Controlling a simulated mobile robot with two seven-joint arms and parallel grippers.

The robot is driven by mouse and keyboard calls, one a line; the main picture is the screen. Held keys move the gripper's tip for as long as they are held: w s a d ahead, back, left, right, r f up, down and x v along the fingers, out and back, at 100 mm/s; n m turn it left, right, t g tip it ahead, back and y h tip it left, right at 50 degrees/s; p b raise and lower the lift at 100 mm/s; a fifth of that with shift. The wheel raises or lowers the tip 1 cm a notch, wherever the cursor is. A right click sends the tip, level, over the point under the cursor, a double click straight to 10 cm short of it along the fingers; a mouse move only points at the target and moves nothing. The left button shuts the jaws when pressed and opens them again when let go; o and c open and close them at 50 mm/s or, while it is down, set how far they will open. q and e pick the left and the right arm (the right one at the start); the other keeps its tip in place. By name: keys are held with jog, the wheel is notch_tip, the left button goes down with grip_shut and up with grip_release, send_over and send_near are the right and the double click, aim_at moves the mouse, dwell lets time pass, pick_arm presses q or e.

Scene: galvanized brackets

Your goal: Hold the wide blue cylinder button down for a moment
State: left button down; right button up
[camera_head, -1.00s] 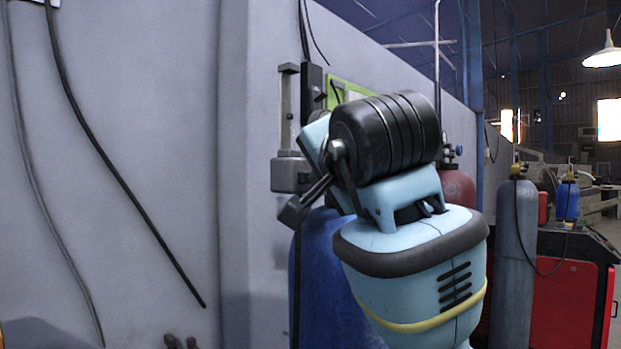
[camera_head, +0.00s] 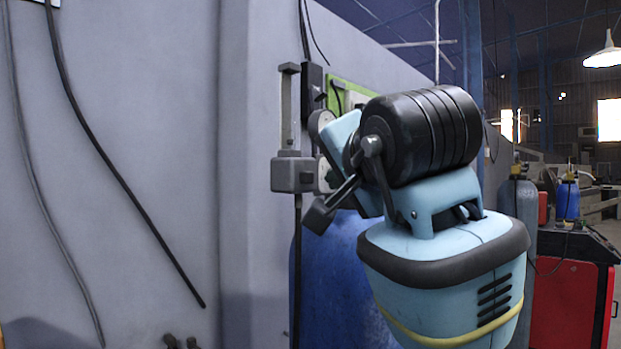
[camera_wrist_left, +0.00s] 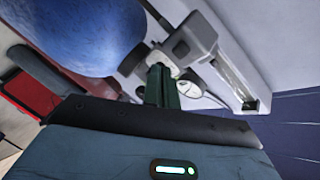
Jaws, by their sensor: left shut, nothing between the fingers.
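A wide blue cylinder (camera_head: 322,270) stands against the wall, partly behind my left arm; its rounded blue side also shows at the upper left of the left wrist view (camera_wrist_left: 75,35). I cannot make out a distinct blue button. My left gripper (camera_head: 320,213) is shut and empty, in front of the cylinder's upper part. In the left wrist view its dark fingers (camera_wrist_left: 162,86) overlap the wall fittings; contact cannot be told. My right gripper is out of view.
Black cables hang on the left wall. A grey cylinder (camera_head: 517,200) and a red cabinet (camera_head: 565,300) stand at the right.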

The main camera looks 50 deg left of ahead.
pick_arm(q)
jog(key=shift+w+d, duration=0.2)
jog(key=shift+d, duration=1.75)
